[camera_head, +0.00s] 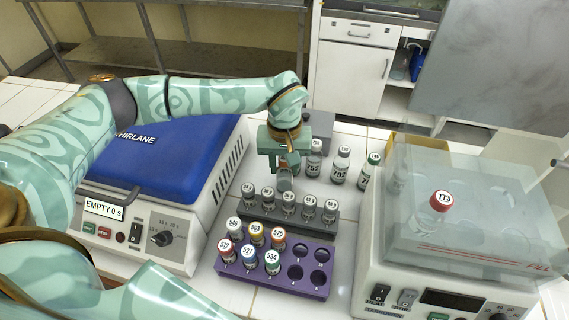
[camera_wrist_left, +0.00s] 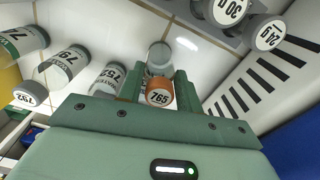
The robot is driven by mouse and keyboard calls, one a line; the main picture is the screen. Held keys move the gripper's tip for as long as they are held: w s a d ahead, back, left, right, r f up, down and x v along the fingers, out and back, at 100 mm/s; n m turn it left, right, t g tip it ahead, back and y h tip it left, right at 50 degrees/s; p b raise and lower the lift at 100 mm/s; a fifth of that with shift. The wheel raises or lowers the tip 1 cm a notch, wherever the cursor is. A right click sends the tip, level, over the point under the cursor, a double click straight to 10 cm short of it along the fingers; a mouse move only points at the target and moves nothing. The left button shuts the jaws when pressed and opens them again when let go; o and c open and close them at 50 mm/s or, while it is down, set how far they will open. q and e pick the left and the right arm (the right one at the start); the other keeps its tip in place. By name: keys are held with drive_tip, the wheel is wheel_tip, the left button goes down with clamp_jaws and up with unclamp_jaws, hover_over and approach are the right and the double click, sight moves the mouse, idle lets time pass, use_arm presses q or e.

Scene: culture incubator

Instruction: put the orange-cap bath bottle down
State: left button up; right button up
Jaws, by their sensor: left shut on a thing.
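My left gripper (camera_head: 285,172) is shut on the orange-cap bottle (camera_wrist_left: 158,96), whose cap reads 765 in the left wrist view. In the head view the fingers mostly hide the bottle; its greyish lower body (camera_head: 285,184) hangs below them. The gripper is over the tiled worktop (camera_head: 262,302), behind the dark rack of grey-capped bottles (camera_head: 289,200). Whether the bottle's base touches anything cannot be told. My right gripper is not in view.
Bottles 752 (camera_head: 314,162) and 792 (camera_head: 341,166) and a green-capped bottle (camera_head: 369,172) stand right of the gripper. A purple rack (camera_head: 290,287) holds several bottles and has empty holes at right. The blue-lidded machine (camera_head: 165,150) is left; a clear-covered bath (camera_head: 450,262) is right.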

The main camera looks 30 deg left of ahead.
use_arm(q)
drive_tip(key=o, duration=0.7)
drive_tip(key=shift+f, duration=0.1)
drive_tip(key=o, duration=0.3)
wheel_tip(320, 180, up, 11)
drive_tip(key=shift+p, duration=1.1)
drive_tip(key=shift+r, duration=0.65)
